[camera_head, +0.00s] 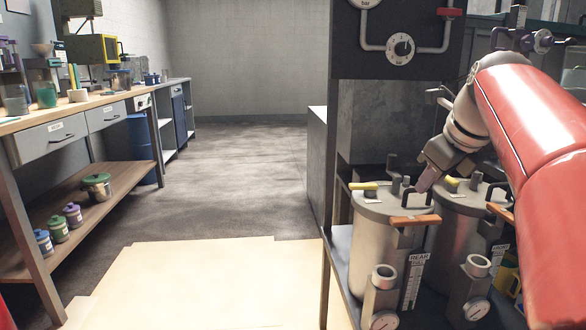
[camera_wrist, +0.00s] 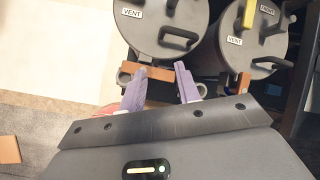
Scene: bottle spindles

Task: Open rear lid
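In the head view two metal canisters stand side by side at the right. The left canister (camera_head: 377,235) has a flat lid (camera_head: 390,203), an orange bar handle (camera_head: 415,221) and a label that appears to read REAR (camera_head: 419,257). The right canister (camera_head: 455,235) is partly hidden by my arm. Both lids look closed. My gripper (camera_head: 424,188) is above the canister tops, near the gap between them. In the wrist view its two purple fingers (camera_wrist: 160,72) are apart, with an orange handle (camera_wrist: 158,88) between and beyond them. Contact cannot be told.
A dark panel with a dial (camera_head: 402,47) rises behind the canisters. Yellow levers (camera_head: 363,186) and black handles stick up from the lids. Pipe fittings and gauges (camera_head: 384,320) stand in front. A workbench (camera_head: 75,118) lines the left; the floor between is clear.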

